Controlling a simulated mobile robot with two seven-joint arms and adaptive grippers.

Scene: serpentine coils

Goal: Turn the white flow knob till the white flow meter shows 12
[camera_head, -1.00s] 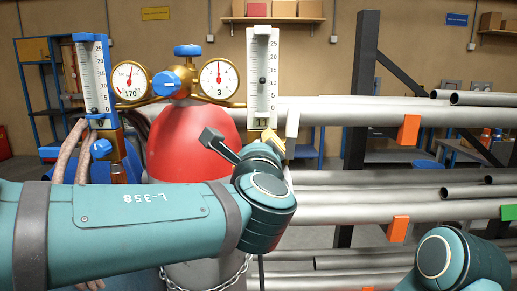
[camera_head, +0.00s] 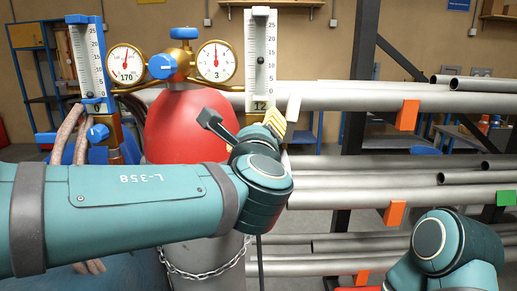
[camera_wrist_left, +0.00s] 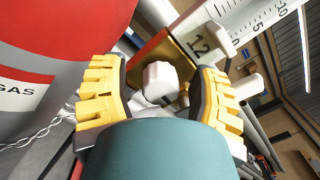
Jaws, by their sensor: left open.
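The white flow meter (camera_head: 260,75) stands upright right of the gauges in the head view, with its dark ball between the 10 and 15 marks. A label reading 12 sits at its foot; the label also shows in the left wrist view (camera_wrist_left: 199,44). The white flow knob (camera_wrist_left: 158,82) lies between the two yellow-padded fingers of my left gripper (camera_wrist_left: 165,98), which are open with a visible gap on either side. In the head view my left gripper (camera_head: 274,122) is below the meter, and the knob is not clearly visible. My right gripper is out of view.
A second flow meter (camera_head: 87,60) with a blue knob (camera_head: 97,133) stands at the left. Two round gauges and a blue valve (camera_head: 161,66) sit above the red-topped gas cylinder (camera_head: 190,120). A rack of grey pipes (camera_head: 380,95) fills the right side, close to the gripper.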

